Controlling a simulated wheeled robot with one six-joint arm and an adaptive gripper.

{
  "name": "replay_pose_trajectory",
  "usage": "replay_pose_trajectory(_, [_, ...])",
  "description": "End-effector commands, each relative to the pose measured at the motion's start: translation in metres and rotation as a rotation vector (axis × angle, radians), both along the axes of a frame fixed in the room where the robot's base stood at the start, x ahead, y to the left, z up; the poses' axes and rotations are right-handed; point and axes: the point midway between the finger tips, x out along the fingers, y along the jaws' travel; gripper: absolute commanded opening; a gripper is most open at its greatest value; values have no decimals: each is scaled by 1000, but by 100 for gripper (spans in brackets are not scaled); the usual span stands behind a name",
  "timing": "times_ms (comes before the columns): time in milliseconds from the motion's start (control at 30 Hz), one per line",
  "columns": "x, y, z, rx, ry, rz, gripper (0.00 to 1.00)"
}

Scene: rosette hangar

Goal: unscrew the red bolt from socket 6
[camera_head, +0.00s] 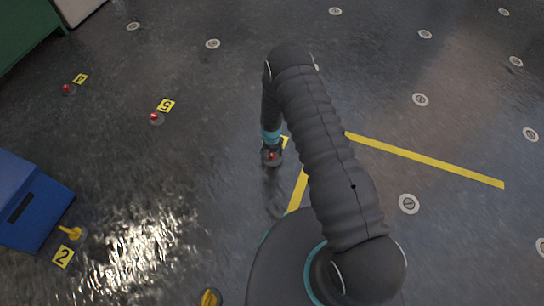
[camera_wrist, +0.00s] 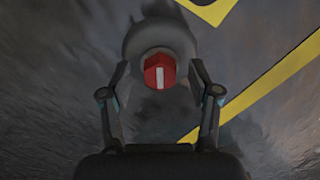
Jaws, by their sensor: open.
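A red bolt (camera_wrist: 160,71) with a white stripe on its head sits in a round grey socket (camera_wrist: 150,38) in the floor, seen from above in the wrist view. My gripper (camera_wrist: 163,80) is open, with one finger on each side of the bolt and a gap to it on both sides. In the head view the bolt (camera_head: 271,155) shows small at the end of my arm, partly covered by my gripper (camera_head: 271,158). The yellow number plate beside this socket (camera_head: 284,141) is mostly hidden by my arm, so its number cannot be read.
Other red bolts stand at the plate marked 5 (camera_head: 166,105) and at another plate (camera_head: 80,79). A yellow bolt (camera_head: 70,232) stands by plate 2 (camera_head: 63,257), beside a blue box (camera_head: 33,205). Yellow floor lines (camera_head: 425,159) run right. Flat round discs dot the open floor.

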Motion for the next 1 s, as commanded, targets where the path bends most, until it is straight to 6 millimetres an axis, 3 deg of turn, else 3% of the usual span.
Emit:
replay_pose_trajectory(167, [0,0,4,0,0,0,62])
replay_pose_trajectory(600, [0,0,39,0,0,0,62])
replay_pose_trajectory(1000, [0,0,39,0,1,-24,62])
